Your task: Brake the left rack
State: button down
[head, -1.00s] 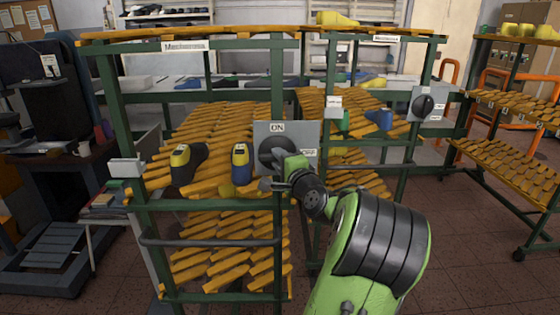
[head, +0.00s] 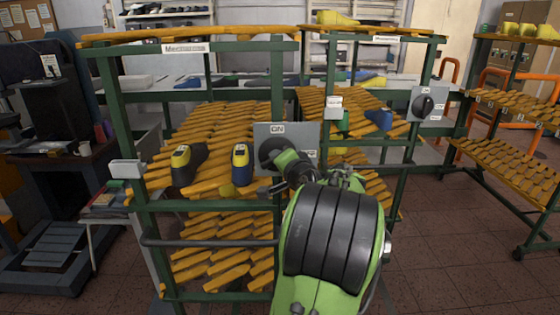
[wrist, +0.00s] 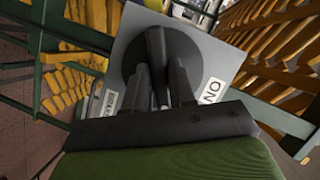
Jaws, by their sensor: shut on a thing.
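The left rack (head: 118,110) is a green metal frame with slanted orange slat shelves. A grey switch panel (head: 303,130) marked "ON" at its top is on its right front post. A round black knob (head: 264,153) sits on the panel, partly hidden by my gripper (head: 278,156). In the wrist view, my gripper (wrist: 158,88) has its two dark fingers closed on either side of the ridge of the knob (wrist: 156,42). I cannot tell which mark the ridge points to.
Yellow-topped shoe lasts (head: 185,165) stand on the left rack. A second rack (head: 410,150) with its own grey knob panel (head: 428,104) stands to the right. A tilted orange shelf rack (head: 505,165) is at far right. Open floor (head: 455,250) lies between.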

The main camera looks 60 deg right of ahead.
jog(key=n+g+b, duration=0.1)
jog(key=n, duration=0.1)
jog(key=n+g+b, duration=0.1)
jog(key=n+g, duration=0.1)
jog(key=n, duration=0.1)
jog(key=n+g+h+b, duration=0.1)
jog(key=n, duration=0.2)
jog(key=shift+w+a+r+g, duration=0.2)
jog(key=shift+w+g, duration=0.1)
jog(key=shift+g, duration=0.1)
jog(key=shift+d, duration=0.1)
dwell(0.4)
jog(key=c, duration=1)
grip_release()
jog(key=p+v, duration=0.1)
jog(key=v, duration=1.4)
jog(key=shift+a, duration=0.5)
